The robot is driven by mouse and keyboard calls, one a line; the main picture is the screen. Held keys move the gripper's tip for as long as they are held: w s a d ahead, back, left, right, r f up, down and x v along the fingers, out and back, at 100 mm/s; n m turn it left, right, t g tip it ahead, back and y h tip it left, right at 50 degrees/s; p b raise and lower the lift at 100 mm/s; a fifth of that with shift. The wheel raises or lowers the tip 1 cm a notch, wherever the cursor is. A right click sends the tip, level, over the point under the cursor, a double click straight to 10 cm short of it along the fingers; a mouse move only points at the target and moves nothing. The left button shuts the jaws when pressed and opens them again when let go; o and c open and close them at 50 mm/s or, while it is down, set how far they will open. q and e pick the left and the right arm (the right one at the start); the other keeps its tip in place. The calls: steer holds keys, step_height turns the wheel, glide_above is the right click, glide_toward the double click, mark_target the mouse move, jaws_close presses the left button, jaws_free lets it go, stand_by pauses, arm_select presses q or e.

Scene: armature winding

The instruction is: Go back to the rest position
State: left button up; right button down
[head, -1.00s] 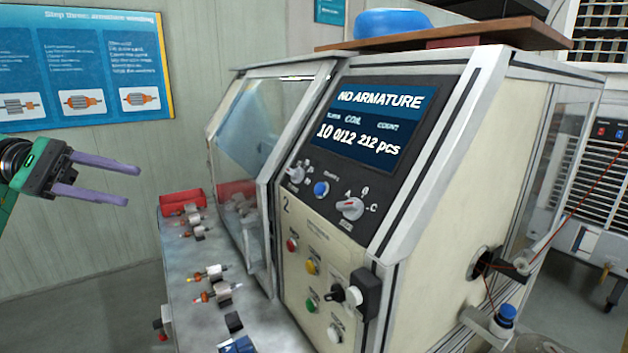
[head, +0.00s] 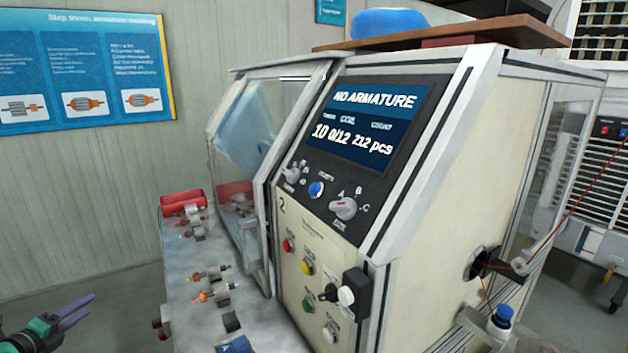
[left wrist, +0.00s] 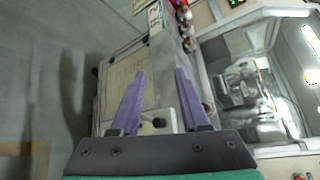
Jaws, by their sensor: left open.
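My left gripper (head: 72,318) is low at the left edge of the head view, with purple fingers. In the left wrist view its two fingers (left wrist: 159,80) are spread apart with nothing between them. It is apart from the winding machine (head: 330,235), to the left of the machine's front shelf. The machine's screen (head: 378,120) reads "NO ARMATURE", with 0/12 and 212 pcs. Several armatures (head: 212,290) lie on the metal shelf (head: 190,335). My right gripper is not in view.
A red bin (head: 182,201) stands at the shelf's far end. A blue poster (head: 85,70) hangs on the wall. Open floor (head: 110,310) lies left of the shelf.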

arm_select(q)
steer(key=s+a+f+n+g+y, duration=0.65)
steer(key=s+a+f+n, duration=0.45)
steer(key=s+f, duration=0.5)
steer(key=s+a+f+n+g+y, duration=0.2)
steer(key=s+a+n+g, duration=0.15)
steer(key=s, duration=0.75)
steer(key=s+a+f+n+g+y, duration=0.1)
steer(key=s+a+f+n+g, duration=0.2)
steer(key=s, duration=0.8)
steer(key=s+d+f+n+h, duration=0.1)
steer(key=s+d+f+h, duration=0.1)
steer(key=d+f, duration=0.85)
steer(key=s+d+f+n+h, duration=0.1)
steer(key=s+d+f+h, duration=0.2)
steer(key=d+f, duration=0.75)
steer(key=s+d+f+n+g+h, duration=0.1)
steer(key=d+f+h, duration=0.15)
steer(key=d, duration=1.15)
steer(key=s+d+f+n+h, duration=0.1)
steer(key=d+f, duration=0.3)
steer(key=d, duration=1.1)
steer(key=f+b, duration=0.6)
steer(key=shift+s+a, duration=0.15)
steer(key=shift+a, duration=0.15)
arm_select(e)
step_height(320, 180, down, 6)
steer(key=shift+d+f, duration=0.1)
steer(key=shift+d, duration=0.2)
